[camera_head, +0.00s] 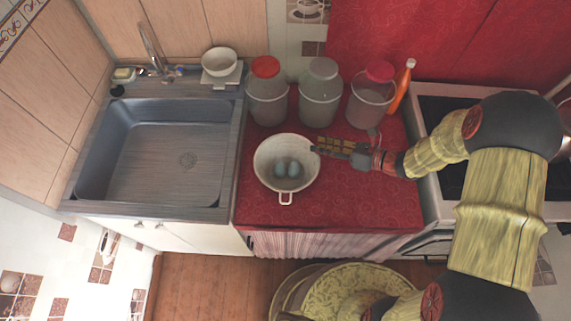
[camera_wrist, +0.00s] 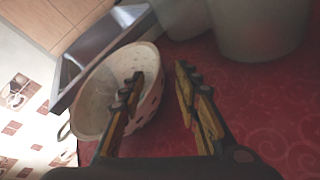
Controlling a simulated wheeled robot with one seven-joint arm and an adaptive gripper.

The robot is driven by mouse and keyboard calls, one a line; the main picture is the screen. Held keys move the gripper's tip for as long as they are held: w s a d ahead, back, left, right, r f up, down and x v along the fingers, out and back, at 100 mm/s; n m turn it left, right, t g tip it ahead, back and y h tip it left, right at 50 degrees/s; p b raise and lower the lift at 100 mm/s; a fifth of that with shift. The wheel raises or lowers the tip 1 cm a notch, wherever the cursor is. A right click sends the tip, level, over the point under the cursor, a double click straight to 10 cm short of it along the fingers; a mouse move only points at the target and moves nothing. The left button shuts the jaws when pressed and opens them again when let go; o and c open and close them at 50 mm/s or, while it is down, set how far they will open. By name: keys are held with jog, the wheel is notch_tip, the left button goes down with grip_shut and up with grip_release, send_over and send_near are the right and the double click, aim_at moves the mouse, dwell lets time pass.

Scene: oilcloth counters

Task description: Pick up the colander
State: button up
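The colander (camera_head: 266,158) is a pale bowl with a handle at its near side, on the red counter (camera_head: 375,205) right of the sink. My gripper (camera_head: 316,149) is at the colander's right rim. In the wrist view my gripper (camera_wrist: 160,72) is open: the left finger overlaps the bowl, the right finger is outside over red cloth. Whether either finger touches the wall cannot be told.
Lidded jars with red (camera_head: 266,98), grey (camera_head: 320,95) and red (camera_head: 371,98) tops stand behind the colander. An orange bottle (camera_head: 402,88) is at their right. The sink (camera_head: 150,150) is left, the stove (camera_head: 428,190) right. The counter's front right is clear.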

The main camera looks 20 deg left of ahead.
aim_at(296, 142)
jog(key=b+x, duration=0.1)
jog(key=x, duration=0.4)
jog(key=b+x, duration=0.1)
jog(key=x, duration=0.1)
jog(key=shift+s+a+f+b, duration=0.2)
jog(key=shift+a+b, duration=0.05)
jog(key=shift+b, duration=0.05)
jog(key=c, duration=0.3)
grip_shut()
